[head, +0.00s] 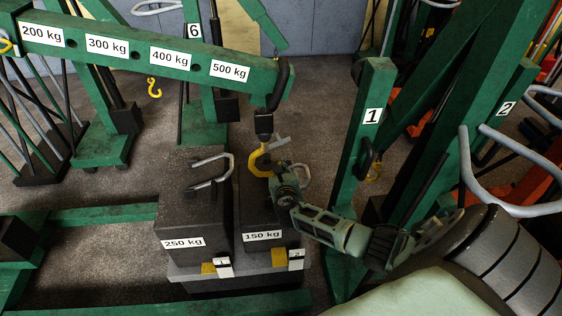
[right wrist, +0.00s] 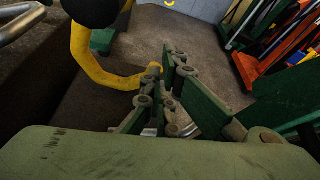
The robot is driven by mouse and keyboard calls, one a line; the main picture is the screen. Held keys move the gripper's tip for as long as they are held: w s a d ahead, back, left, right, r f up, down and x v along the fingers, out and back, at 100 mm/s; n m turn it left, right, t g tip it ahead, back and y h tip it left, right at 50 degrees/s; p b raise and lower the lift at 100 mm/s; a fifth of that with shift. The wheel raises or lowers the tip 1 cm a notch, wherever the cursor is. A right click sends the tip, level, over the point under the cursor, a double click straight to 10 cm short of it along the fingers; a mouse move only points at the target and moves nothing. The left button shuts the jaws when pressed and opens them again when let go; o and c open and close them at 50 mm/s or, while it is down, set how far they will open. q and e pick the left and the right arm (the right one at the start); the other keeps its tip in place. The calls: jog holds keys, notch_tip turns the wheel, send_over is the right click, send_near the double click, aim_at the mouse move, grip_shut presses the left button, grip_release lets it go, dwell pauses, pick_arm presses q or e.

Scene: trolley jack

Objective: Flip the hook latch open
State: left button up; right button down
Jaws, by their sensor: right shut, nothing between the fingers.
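The yellow hook (head: 257,160) hangs from a black block under the end of the green boom, above the 150 kg weight. In the right wrist view the hook (right wrist: 82,52) curves from upper left toward my fingers. A small grey piece (head: 277,145) lies by the hook's mouth; I cannot tell for sure that it is the latch, or its position. My right gripper (head: 277,168) is shut and empty, just right of the hook. In the right wrist view its fingers (right wrist: 168,75) are close beside the hook's tip; contact is unclear. My left gripper is out of view.
The 150 kg weight (head: 262,215) and 250 kg weight (head: 183,220) stand side by side on a grey base (head: 240,279). The green boom (head: 140,58) spans the upper left. A green post labelled 1 (head: 366,150) stands right of the hook, near my right arm.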

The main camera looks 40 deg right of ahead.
jog(key=v, duration=0.7)
jog(key=shift+a, duration=0.1)
